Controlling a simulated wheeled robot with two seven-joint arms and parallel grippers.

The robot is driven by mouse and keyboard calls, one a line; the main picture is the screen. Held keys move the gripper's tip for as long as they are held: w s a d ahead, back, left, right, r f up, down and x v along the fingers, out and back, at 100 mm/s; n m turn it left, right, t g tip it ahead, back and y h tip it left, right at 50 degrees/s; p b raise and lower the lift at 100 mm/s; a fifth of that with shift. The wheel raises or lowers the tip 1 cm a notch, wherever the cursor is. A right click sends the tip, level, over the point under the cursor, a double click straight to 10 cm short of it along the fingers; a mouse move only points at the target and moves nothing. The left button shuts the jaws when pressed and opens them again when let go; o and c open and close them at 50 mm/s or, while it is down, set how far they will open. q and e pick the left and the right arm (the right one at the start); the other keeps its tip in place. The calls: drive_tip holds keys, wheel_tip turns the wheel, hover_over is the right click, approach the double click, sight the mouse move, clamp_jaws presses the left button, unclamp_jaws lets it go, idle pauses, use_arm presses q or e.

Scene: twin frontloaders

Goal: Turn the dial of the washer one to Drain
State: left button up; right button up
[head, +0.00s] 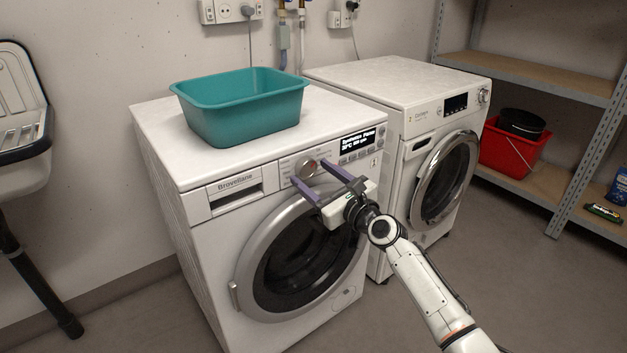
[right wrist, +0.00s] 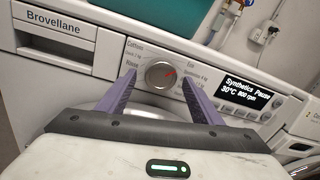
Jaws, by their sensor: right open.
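The washer with the Brovellane label (head: 238,184) stands at the left of two machines. Its round silver dial (head: 306,167) sits on the front panel between the drawer and the display. The display (right wrist: 247,93) reads "Synthetics Pause, 30°C, 800 rpm". My right gripper (head: 317,174) is open, its purple fingers either side of the dial and pointing at the panel. In the right wrist view the fingers (right wrist: 158,88) show a gap around the dial. My left gripper is not in view.
A teal basin (head: 243,108) sits on top of the washer. A second washer (head: 410,120) stands to the right. A shelf with a red bucket (head: 509,148) is at far right, and a sink (head: 22,120) at far left. The floor in front is clear.

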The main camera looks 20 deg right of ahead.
drive_tip(key=shift+w+a, duration=0.1)
drive_tip(key=shift+w, duration=0.2)
drive_tip(key=c, duration=1.1)
